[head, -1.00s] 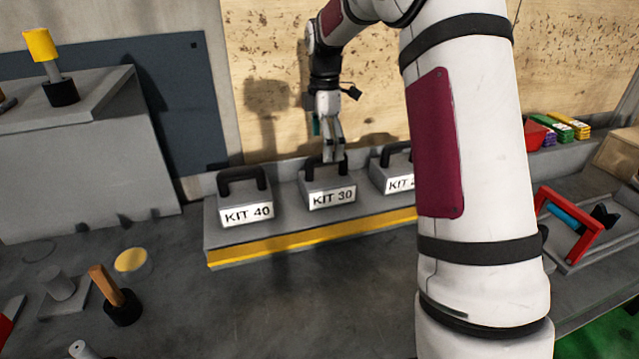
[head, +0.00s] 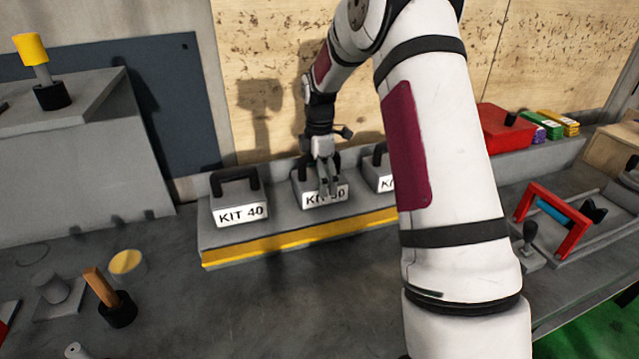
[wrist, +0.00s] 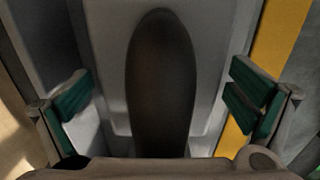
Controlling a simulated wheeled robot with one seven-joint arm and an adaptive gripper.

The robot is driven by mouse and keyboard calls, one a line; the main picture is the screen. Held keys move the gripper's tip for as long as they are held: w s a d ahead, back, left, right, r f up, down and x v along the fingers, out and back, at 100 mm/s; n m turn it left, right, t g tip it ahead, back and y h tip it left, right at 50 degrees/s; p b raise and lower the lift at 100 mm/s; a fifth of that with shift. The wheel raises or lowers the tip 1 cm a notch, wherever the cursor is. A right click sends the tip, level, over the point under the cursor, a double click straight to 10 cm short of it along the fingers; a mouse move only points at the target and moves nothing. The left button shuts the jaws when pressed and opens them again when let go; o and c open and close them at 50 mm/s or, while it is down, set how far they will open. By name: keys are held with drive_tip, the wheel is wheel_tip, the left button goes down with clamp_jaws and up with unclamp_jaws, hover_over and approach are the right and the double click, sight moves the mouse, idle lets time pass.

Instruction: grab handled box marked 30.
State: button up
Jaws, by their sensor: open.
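The box marked 30 (head: 308,201) is a grey block with a black handle and a white label, standing between two similar boxes. In the head view my gripper (head: 328,186) points down over it and hides part of its label and handle. In the wrist view the dark handle (wrist: 160,90) runs lengthwise between my two green-padded fingers, with a gap on each side. My gripper is open and holds nothing. I cannot tell exactly how far down the handle the fingertips reach.
The KIT 40 box (head: 240,211) stands to the left. A third handled box (head: 384,184) stands to the right, partly hidden by my arm. All stand on a grey ledge with a yellow front stripe (head: 300,237). A wooden panel (head: 285,60) rises behind.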

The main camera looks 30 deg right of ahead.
drive_tip(key=shift+r, duration=0.1)
drive_tip(key=c, duration=1.6)
